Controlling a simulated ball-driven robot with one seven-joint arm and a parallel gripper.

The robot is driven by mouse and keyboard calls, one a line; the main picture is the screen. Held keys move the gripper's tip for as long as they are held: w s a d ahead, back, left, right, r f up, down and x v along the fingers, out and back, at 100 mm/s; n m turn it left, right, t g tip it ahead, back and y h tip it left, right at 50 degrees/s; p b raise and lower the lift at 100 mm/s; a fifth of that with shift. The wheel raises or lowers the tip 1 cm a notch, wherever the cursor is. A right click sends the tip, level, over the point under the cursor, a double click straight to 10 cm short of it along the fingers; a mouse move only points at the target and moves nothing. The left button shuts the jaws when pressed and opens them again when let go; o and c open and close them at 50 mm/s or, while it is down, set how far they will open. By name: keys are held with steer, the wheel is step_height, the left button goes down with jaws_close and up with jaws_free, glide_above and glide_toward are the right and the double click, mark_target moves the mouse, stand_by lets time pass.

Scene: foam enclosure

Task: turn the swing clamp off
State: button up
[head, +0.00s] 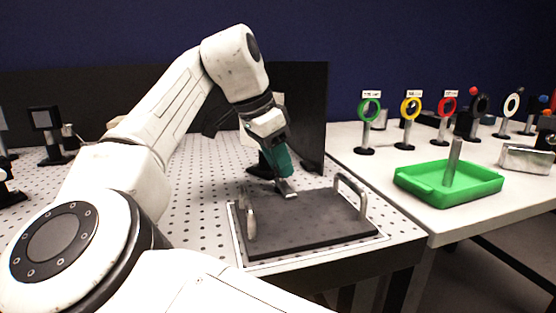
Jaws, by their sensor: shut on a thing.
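My gripper (273,143) points down at the back edge of a dark grey plate (310,228). It is shut on the swing clamp (285,188), whose small metal end shows at the plate's back edge. A teal part (277,160) sits between the white wrist and this metal end; I cannot tell where gripper ends and clamp begins. The jaws and the exact grip are too small and partly hidden to make out. A black block stands just left of the teal part.
The plate has two upright metal handles, left (249,215) and right (361,195), and lies on a perforated table (205,200). A black panel (310,115) stands behind. At right, a white table (405,158) bears a green tray (404,178) with a metal post and several colored rings on stands.

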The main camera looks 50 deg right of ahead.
steer(key=c, duration=0.3)
